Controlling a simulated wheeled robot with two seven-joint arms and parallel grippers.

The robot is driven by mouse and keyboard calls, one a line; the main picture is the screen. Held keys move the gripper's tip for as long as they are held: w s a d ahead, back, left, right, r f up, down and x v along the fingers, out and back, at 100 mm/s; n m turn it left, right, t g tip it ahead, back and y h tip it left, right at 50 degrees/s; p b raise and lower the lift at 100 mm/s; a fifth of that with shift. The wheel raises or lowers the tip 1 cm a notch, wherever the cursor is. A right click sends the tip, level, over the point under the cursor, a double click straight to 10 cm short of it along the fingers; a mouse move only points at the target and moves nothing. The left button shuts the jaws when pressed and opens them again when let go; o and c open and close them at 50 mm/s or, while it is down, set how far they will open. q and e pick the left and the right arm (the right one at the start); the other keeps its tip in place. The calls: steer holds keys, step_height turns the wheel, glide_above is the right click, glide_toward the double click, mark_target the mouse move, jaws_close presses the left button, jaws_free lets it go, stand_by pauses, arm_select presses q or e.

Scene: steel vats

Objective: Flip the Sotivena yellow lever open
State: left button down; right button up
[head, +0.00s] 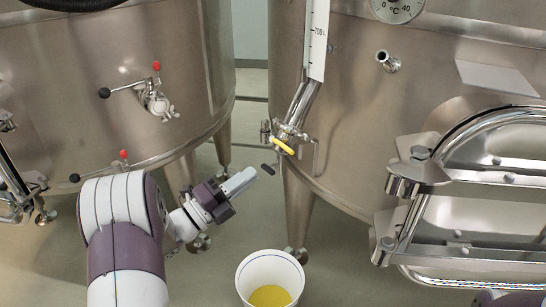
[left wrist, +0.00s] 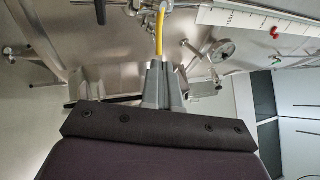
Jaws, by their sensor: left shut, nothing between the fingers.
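The yellow lever (head: 284,147) sits on a steel valve at the foot of the sight tube on the right vat (head: 350,120). In the left wrist view the yellow lever (left wrist: 159,32) stands just beyond the fingertips and appears lined up with them. My left gripper (head: 254,175) is shut and empty, a little below and left of the lever; it also shows in the left wrist view (left wrist: 163,66). Whether the tips touch the lever is unclear, though a gap shows in the head view. My right gripper is not in view. No name can be read on the lever.
A white bucket (head: 249,289) with yellow liquid stands on the floor below. The left vat (head: 60,70) carries valves with red and black knobs. A steel-framed hatch (head: 500,120) juts out at the right. A vat leg (head: 299,205) stands under the valve.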

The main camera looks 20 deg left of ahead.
mark_target(283, 147)
arm_select(q)
steer(key=x, duration=0.8)
